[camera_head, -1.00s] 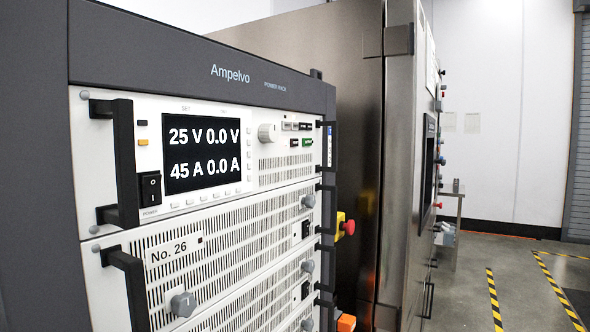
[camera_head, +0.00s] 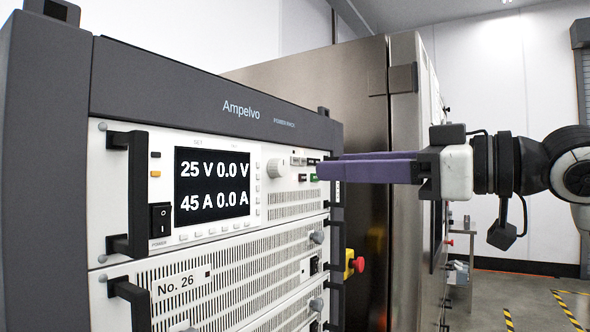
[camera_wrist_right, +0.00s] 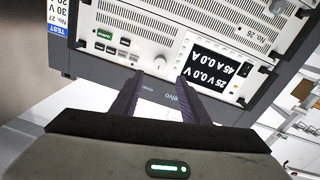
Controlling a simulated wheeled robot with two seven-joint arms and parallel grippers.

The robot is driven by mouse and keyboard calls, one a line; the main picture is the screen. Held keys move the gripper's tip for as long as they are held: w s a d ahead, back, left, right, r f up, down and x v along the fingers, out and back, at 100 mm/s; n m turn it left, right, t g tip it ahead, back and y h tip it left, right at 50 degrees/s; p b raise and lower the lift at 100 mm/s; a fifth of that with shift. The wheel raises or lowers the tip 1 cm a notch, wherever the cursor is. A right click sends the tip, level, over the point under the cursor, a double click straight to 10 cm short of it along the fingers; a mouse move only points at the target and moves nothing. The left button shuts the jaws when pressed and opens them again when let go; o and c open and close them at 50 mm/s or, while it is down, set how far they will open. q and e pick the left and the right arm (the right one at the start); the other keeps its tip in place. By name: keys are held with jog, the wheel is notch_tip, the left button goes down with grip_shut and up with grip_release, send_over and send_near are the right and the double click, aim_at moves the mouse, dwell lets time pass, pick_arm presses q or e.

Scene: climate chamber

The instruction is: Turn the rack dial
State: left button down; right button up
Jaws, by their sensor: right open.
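The rack dial (camera_head: 275,168) is a round pale knob on the top unit of the Ampelvo rack (camera_head: 215,95), just right of the display (camera_head: 211,185). The display reads 25 V 0.0 V and 45 A 0.0 A. My right gripper (camera_head: 320,165) has purple fingers and reaches in from the right, its tips a short way right of the dial and apart from it. In the right wrist view the open fingers (camera_wrist_right: 170,88) point at the panel, with the dial (camera_wrist_right: 159,63) just beyond and between the tips. My left gripper is not seen.
Black handles (camera_head: 124,195) stick out at the panel's left edge, and others on its right. Small buttons (camera_head: 308,161) sit right of the dial. A red and yellow emergency stop (camera_head: 355,264) is below the gripper. The steel chamber (camera_head: 340,130) stands behind.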

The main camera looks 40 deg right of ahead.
aim_at(283, 169)
jog(key=p+x, duration=0.5)
jog(key=x, duration=0.2)
jog(key=shift+w+r, duration=0.15)
jog(key=shift+w, duration=0.15)
jog(key=shift+w+a+p, duration=0.3)
jog(key=shift+w+p, duration=0.25)
jog(key=shift+p, duration=0.2)
jog(key=shift+w+a, duration=0.1)
jog(key=shift+w, duration=0.1)
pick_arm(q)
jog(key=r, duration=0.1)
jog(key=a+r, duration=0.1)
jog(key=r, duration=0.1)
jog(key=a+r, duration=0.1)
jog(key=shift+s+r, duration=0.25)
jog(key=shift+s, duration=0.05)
pick_arm(e)
jog(key=shift+f, duration=0.25)
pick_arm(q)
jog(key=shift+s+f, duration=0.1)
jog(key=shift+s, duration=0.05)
pick_arm(e)
grip_shut()
